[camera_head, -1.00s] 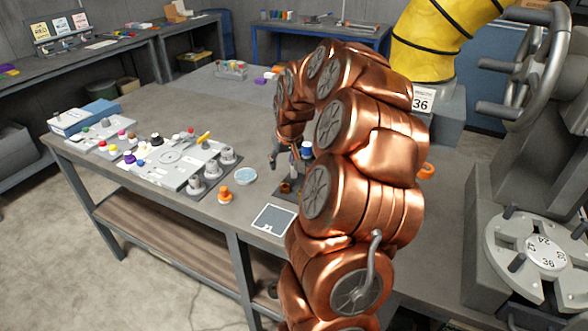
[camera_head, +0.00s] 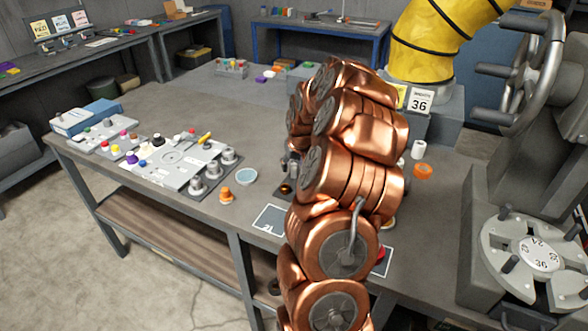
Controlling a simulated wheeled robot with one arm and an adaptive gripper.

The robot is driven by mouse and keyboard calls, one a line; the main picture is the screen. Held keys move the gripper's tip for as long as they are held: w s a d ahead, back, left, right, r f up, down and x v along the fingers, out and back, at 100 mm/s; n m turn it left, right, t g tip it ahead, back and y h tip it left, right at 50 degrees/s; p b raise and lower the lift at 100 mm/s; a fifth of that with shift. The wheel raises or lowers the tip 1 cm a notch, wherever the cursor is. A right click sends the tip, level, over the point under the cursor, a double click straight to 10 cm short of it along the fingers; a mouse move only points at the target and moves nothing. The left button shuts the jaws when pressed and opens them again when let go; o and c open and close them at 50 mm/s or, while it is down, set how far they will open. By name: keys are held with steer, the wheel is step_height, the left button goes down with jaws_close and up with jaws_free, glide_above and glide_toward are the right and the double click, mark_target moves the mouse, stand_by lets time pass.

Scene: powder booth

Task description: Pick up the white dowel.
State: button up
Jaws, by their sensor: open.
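A short white cylinder (camera_head: 418,149), which looks like the white dowel, stands on the grey bench to the right of my copper-coloured arm, just behind an orange ring. It is apart from the arm. My gripper is hidden behind the arm links, so its fingers and its distance from the white cylinder cannot be seen.
An orange ring (camera_head: 422,171) lies close to the white cylinder. The grey machine with a handwheel (camera_head: 530,75) and a dial (camera_head: 540,254) stands at right. A yellow hose base is behind. Left of my arm are a fixture plate (camera_head: 172,165) and an orange knob (camera_head: 226,195).

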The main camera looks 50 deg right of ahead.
mark_target(294, 164)
steer(key=shift+p+x, duration=0.65)
steer(key=shift+x, duration=1)
steer(key=shift+d, duration=0.1)
jaws_close()
